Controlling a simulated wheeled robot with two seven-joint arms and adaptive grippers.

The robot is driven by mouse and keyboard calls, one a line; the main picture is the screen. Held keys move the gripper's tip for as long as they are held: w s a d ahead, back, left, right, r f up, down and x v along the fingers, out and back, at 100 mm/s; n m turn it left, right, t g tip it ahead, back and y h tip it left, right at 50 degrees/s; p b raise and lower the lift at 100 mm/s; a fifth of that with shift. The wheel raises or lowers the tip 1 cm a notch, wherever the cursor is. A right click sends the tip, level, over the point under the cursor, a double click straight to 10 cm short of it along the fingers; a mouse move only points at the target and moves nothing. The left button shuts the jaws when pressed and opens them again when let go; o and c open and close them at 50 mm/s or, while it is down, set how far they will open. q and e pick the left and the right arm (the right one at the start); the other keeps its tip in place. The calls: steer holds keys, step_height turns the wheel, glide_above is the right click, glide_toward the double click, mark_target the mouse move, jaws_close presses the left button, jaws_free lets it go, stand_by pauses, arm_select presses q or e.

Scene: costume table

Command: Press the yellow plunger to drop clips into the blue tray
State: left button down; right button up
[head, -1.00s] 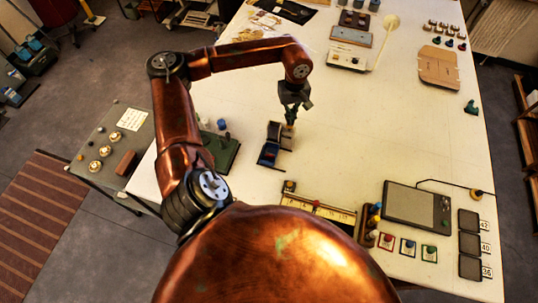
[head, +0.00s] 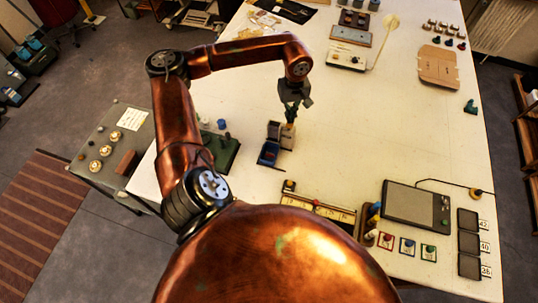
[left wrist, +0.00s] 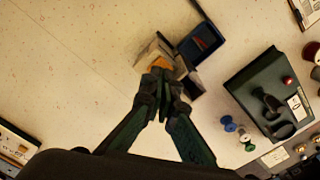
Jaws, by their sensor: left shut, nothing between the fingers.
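The clip dispenser (head: 286,138) is a small grey block standing on the white table. Its yellow plunger (left wrist: 160,63) shows at my left fingertips in the left wrist view. The blue tray (head: 268,153) sits against the dispenser's near left side. In the left wrist view the tray (left wrist: 187,48) holds something thin and red. My left gripper (head: 290,107) is shut and empty, pointing down over the dispenser. Its closed fingertips (left wrist: 162,76) overlap the plunger's edge; whether they touch it I cannot tell. My right gripper is not in view.
A dark green stand (head: 222,152) with spools beside it is left of the tray. A ruled strip (head: 318,208), a grey tablet-like pad (head: 415,205) and coloured buttons (head: 407,246) lie nearer me. The table right of the dispenser is clear.

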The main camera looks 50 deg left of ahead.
arm_select(q)
steer(key=shift+f, duration=0.15)
steer(key=shift+f+b, duration=0.8)
steer(key=shift+f, duration=0.05)
steer(key=shift+f+b, duration=0.65)
steer(key=shift+f, duration=0.2)
steer(key=shift+r, duration=0.1)
stand_by(0.3)
steer(key=shift+r+p, duration=0.8)
steer(key=shift+r, duration=1)
steer(key=shift+f, duration=0.25)
